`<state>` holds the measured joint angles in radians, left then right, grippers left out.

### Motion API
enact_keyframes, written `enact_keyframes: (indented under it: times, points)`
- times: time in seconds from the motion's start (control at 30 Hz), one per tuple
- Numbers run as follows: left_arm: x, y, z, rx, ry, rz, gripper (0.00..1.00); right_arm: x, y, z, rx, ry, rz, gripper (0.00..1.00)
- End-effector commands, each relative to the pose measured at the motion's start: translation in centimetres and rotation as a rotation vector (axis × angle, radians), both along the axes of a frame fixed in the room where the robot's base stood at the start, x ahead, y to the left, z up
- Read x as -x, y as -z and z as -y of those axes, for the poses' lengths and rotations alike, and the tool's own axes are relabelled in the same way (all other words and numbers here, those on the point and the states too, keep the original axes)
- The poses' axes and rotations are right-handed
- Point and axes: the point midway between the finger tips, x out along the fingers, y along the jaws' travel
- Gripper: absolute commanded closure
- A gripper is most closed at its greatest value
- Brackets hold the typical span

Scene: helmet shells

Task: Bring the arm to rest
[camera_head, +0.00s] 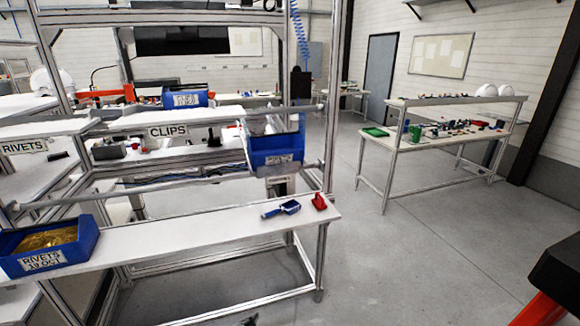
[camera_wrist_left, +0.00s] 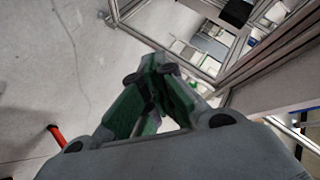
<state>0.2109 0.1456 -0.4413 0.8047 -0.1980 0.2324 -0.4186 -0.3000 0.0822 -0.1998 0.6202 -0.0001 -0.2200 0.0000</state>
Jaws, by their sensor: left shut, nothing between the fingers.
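My left gripper (camera_wrist_left: 158,68) fills the middle of the left wrist view. Its green-padded fingers come together at the tips, with nothing between them. My right gripper is not in view.
A white workbench shelf (camera_head: 190,232) carries a blue rivet bin (camera_head: 75,250), a blue tool (camera_head: 283,208) and a red item (camera_head: 320,201). A blue bin (camera_head: 277,158) sits above. A table (camera_head: 385,143) stands farther right. Floor (camera_head: 400,260) is clear between.

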Motion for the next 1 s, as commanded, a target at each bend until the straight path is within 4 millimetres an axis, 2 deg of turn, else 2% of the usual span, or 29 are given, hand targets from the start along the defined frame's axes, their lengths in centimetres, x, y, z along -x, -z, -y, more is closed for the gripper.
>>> enact_keyframes:
  times: [0.1, 0.4, 0.67, 1.0]
  points:
    - [2.9, 3.3, -1.1, 0.022, -0.049, -0.085, 1.0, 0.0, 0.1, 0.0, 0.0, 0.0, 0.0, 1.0]
    - [10.4, 10.4, -3.6, 0.073, -0.177, -0.284, 1.0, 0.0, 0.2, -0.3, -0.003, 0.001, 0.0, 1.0]
    - [17.6, 15.7, -5.5, 0.11, -0.292, -0.45, 1.0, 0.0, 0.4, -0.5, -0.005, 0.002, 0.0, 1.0]
    - [28.0, 21.3, -7.6, 0.15, -0.446, -0.657, 1.0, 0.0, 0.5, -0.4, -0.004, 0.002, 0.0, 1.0]
